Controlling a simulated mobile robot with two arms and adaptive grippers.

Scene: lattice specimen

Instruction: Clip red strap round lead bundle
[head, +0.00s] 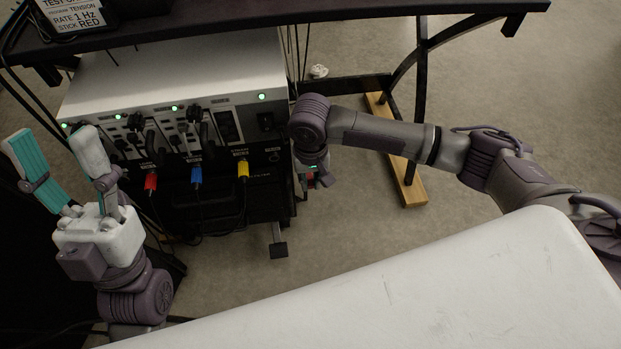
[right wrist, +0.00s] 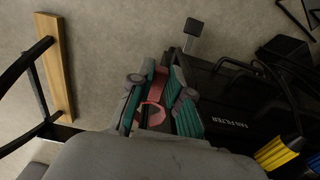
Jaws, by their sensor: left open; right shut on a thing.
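The red strap (right wrist: 158,88) is between the teal-padded fingers of my right gripper (right wrist: 157,103), which is shut on it. A curved, pinkish-red part shows near the fingertips. In the head view my right gripper (head: 316,177) hangs at the right front corner of the white-topped unit, mostly hidden by its wrist. Black leads hang from a red plug (head: 151,181), a blue plug (head: 197,175) and a yellow plug (head: 243,170) on the unit's front. I cannot tell which leads form the bundle; the strap looks apart from them. My left gripper (head: 52,142) is open and empty at the left.
The white-topped unit (head: 190,70) with green lights stands under a dark desk (head: 250,14). Wooden-footed desk legs (head: 411,185) stand to the right. Bare floor (head: 350,225) lies in front of the unit.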

